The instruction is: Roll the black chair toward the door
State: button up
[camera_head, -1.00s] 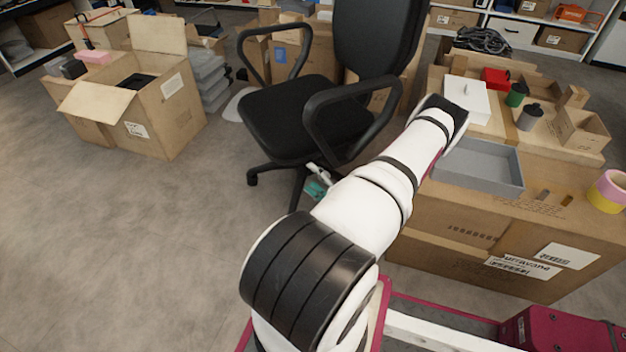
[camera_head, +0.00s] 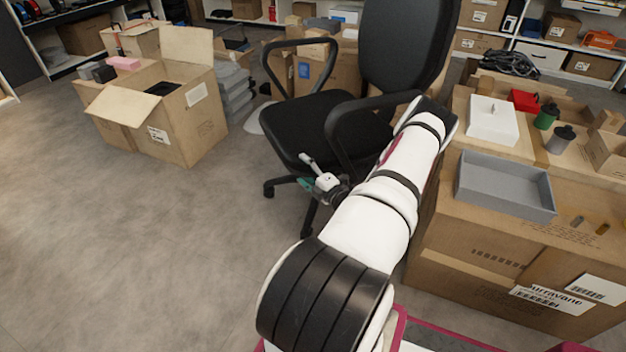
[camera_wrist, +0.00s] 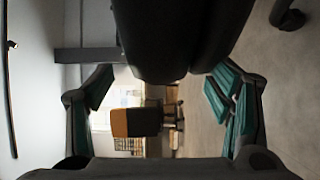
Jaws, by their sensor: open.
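The black office chair (camera_head: 320,125) stands upright on its casters beyond my arm. Its seat faces left and its backrest (camera_head: 405,45) rises at the back right. My gripper (camera_head: 306,180) is at the near edge of the seat, below the near armrest, partly hidden by my arm's white links. In the wrist view, my gripper (camera_wrist: 160,86) has its teal-padded fingers wide apart. A large black part of the chair (camera_wrist: 180,35) fills the top middle, in front of the fingers; I cannot tell whether they touch it. A caster (camera_wrist: 288,15) shows at the upper right. I recognise no door.
An open carton (camera_head: 180,125) stands on the left, with grey stacked trays (camera_head: 235,90) behind it. Large cartons (camera_head: 490,270) bearing a grey tray (camera_head: 505,185) stand close to my arm on the right. The floor (camera_head: 130,240) at front left is clear.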

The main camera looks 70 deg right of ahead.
jog(key=shift+w+d, duration=0.2)
jog(key=shift+w, duration=0.25)
grip_shut()
jog(key=shift+a, duration=0.1)
